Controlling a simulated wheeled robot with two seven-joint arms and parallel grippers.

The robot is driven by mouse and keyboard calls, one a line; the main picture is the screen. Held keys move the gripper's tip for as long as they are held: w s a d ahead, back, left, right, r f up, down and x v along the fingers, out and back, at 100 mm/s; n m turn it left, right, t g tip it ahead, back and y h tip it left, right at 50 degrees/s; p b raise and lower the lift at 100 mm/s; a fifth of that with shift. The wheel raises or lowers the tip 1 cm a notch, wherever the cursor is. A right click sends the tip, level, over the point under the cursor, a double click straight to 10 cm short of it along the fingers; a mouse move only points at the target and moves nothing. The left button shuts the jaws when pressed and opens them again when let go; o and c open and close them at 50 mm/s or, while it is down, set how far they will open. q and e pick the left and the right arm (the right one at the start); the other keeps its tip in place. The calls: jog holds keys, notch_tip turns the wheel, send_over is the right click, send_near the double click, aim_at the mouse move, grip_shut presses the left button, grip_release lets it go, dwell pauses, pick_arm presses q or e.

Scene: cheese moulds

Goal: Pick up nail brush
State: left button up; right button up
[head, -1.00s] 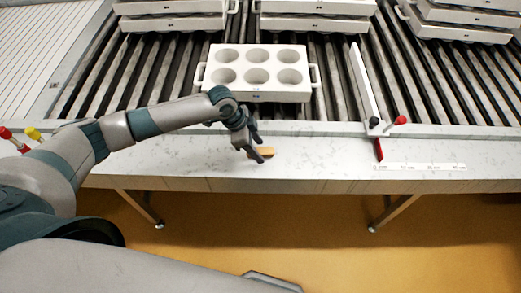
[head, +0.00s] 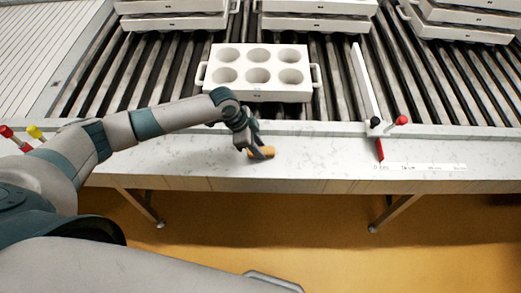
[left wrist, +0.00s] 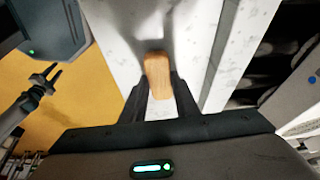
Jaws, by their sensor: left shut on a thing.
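The nail brush (head: 263,152) shows as a small wooden, orange-brown block at the front ledge of the roller table. My left gripper (head: 254,149) is shut on it. In the left wrist view the brush (left wrist: 158,72) sits between the two dark fingers of my left gripper (left wrist: 160,100), its far end sticking out past the fingertips. Its bristles cannot be made out. I cannot tell whether the brush touches the ledge or is just above it. My right gripper (left wrist: 38,88) seems to show in the left wrist view at the left, over the yellow floor, with its two fingers apart.
The pale marbled ledge (head: 330,155) is otherwise clear around the brush. A white mould block (head: 256,97) with several round cups stands on the rollers behind. Stacked moulds (head: 318,24) stand at the back.

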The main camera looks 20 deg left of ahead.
pick_arm(q)
jog(key=shift+r, duration=0.2)
pick_arm(e)
jog(key=shift+f, duration=0.1)
